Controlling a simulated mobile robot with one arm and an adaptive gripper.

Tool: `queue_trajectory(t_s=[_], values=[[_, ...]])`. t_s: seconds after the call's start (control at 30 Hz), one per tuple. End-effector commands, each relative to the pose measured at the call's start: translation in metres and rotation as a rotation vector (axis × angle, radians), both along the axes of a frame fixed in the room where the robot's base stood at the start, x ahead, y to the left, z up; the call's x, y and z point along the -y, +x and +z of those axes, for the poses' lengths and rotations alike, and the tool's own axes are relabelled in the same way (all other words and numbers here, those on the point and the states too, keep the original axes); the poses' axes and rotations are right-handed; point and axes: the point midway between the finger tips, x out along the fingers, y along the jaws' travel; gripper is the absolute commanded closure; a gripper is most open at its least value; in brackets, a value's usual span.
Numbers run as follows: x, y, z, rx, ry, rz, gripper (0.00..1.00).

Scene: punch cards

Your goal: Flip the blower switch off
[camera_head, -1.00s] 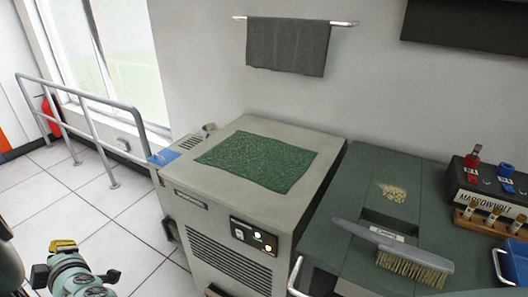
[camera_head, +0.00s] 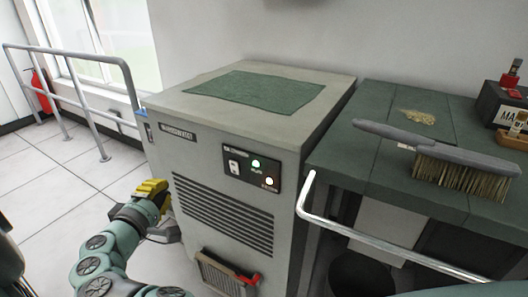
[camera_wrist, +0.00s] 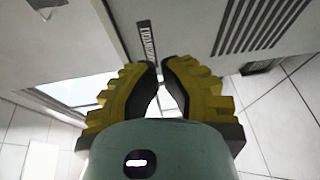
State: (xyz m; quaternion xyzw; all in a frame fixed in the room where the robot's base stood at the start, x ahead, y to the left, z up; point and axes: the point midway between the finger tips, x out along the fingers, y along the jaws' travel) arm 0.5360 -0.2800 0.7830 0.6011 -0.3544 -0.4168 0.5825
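The blower switch appears to be the small white rocker (camera_head: 234,166) on a black control panel (camera_head: 250,176) at the upper front of a grey cabinet (camera_head: 290,135). That view shows the cabinet's nameplate (camera_wrist: 147,40) and vent slats, but not the switch.
A green cloth (camera_head: 258,90) lies on the cabinet top. A metal handrail (camera_head: 90,95) stands at left. On the right, a dark bench (camera_head: 345,160) carries a brush (camera_head: 450,170), with a metal bar (camera_head: 370,235) along its front. Tiled floor is free at left.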

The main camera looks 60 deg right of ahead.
Motion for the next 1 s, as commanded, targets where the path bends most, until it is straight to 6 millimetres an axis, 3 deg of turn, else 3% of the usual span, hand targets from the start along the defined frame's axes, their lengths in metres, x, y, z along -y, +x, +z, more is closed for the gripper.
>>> queue_trajectory(t_s=[0.03,0.4,1.0], values=[[0.005,-0.007,-0.018,0.007,-0.031,-0.043,1.0],[0.024,-0.055,-0.028,0.067,-0.181,-0.298,1.0],[0.03,-0.062,-0.024,0.078,-0.199,-0.338,1.0]])
